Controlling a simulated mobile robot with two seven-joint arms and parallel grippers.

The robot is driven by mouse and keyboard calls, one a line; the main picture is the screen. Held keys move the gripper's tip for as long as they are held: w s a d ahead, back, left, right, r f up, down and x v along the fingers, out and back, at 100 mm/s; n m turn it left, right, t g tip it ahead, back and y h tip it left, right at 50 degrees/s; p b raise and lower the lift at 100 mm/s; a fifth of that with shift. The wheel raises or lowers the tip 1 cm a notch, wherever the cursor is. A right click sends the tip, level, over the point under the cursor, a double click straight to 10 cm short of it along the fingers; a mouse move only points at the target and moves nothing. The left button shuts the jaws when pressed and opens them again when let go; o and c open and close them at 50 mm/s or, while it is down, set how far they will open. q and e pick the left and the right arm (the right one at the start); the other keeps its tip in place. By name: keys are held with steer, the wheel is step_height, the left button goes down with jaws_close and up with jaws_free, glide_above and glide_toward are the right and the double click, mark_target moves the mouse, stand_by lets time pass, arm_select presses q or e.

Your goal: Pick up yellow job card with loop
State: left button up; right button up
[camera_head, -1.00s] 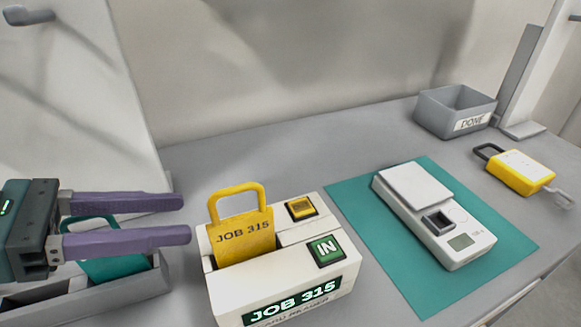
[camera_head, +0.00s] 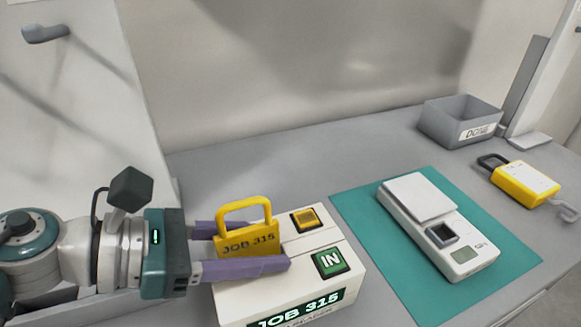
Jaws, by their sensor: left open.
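The yellow job card with loop (camera_head: 247,239), marked JOB 315, stands upright in the slot of the white card reader (camera_head: 312,287). Its loop handle points up. My left gripper (camera_head: 268,245) reaches in from the left with its two purple fingers open. One finger passes in front of the card's lower part and the other is behind it, so the card stands between them. I cannot tell whether either finger touches it. My right gripper is not in view.
A white scale (camera_head: 420,200) sits on a teal mat (camera_head: 360,222). A grey DONE bin (camera_head: 447,128) and a yellow padlock-shaped item (camera_head: 524,180) are at the right.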

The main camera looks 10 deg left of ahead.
arm_select(q)
jaws_close()
steer(key=shift+r, duration=0.15)
stand_by(0.6)
steer(key=shift+r, duration=0.35)
step_height(320, 180, up, 19)
steer(key=p, duration=0.4)
